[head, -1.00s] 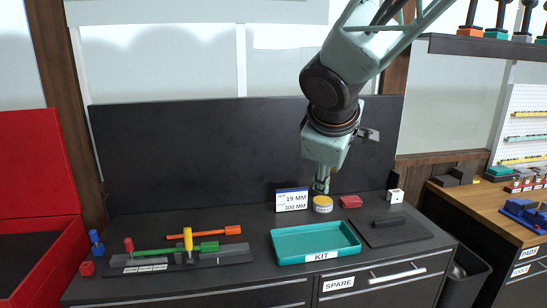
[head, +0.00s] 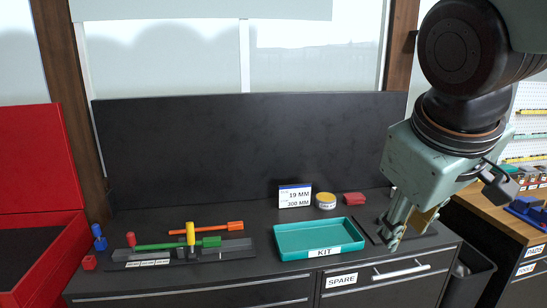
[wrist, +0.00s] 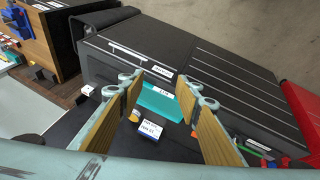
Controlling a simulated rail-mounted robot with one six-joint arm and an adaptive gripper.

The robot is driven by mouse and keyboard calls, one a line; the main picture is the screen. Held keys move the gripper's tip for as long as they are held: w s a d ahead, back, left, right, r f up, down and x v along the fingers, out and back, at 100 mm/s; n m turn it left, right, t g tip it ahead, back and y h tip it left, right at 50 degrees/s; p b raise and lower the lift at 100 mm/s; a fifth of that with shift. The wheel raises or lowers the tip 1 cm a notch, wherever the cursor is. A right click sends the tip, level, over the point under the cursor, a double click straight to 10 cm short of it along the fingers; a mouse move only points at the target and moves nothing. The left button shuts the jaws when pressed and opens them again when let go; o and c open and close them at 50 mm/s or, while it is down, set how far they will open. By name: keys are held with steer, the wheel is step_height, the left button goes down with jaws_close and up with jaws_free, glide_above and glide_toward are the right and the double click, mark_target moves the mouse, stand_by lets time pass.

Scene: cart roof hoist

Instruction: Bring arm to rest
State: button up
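My gripper (head: 412,226) hangs at the right of the head view, in front of the dark pad (head: 368,228) on the bench. In the wrist view my gripper (wrist: 158,100) shows two wood-coloured finger pads spread wide apart with nothing held between them. The teal KIT tray (head: 290,240) lies to its left on the bench and looks empty. The tray also shows between the fingers in the wrist view (wrist: 160,104). The black block and white cube seen earlier on the right are hidden behind my gripper in the head view.
The black bench has a 19 MM sign (head: 295,196), a yellow-lidded tin (head: 326,201) and a red item (head: 354,199) at the back. Coloured tools (head: 190,233) lie on a rack at left, beside a red box (head: 38,170). A wooden-topped bench (head: 488,203) stands at right.

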steer(key=s+a+f+m+y, duration=0.1)
steer(key=s+f+m, duration=0.1)
steer(key=s, duration=0.6)
steer(key=s+a+f+m+g+b, duration=0.1)
steer(key=s+f+m, duration=0.1)
steer(key=s, duration=0.6)
steer(key=shift+s+a+f+y, duration=0.15)
steer(key=shift+s+f+y, duration=0.15)
steer(key=shift+s+y, duration=0.1)
stand_by(0.5)
